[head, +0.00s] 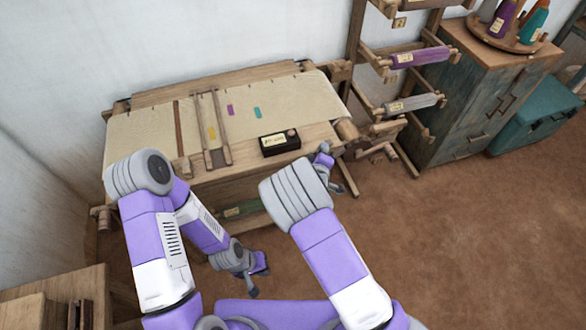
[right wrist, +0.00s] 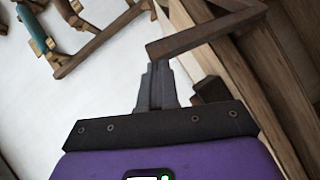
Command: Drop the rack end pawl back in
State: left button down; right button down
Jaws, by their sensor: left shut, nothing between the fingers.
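The loom (head: 180,88) stands against the wall with cream cloth on its top. My right gripper (head: 336,182) is low beside the loom's right end, partly hidden by my forearm. In the right wrist view its dark fingers (right wrist: 157,78) are close together, with their tips at the end of a brown wooden bar (right wrist: 205,37). I cannot tell whether they grip it or only overlap it. A small dark brown block (right wrist: 211,90) shows right of the fingers. I cannot make out which piece is the pawl. My left gripper (head: 252,283) is shut and empty, low before the loom.
A black labelled box (head: 280,142) sits at the loom's front edge. A wooden rack with a purple roll (head: 420,57) and a grey roll (head: 412,104) stands to the right. Beyond are a green cabinet (head: 470,105) and a teal chest (head: 540,115). Brown floor is clear at right.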

jog(key=shift+d, duration=0.15)
jog(key=a+p+v, duration=0.2)
jog(key=a+v, duration=0.1)
jog(key=v, duration=1)
jog(key=shift+w+r, duration=0.2)
jog(key=shift+w, duration=0.2)
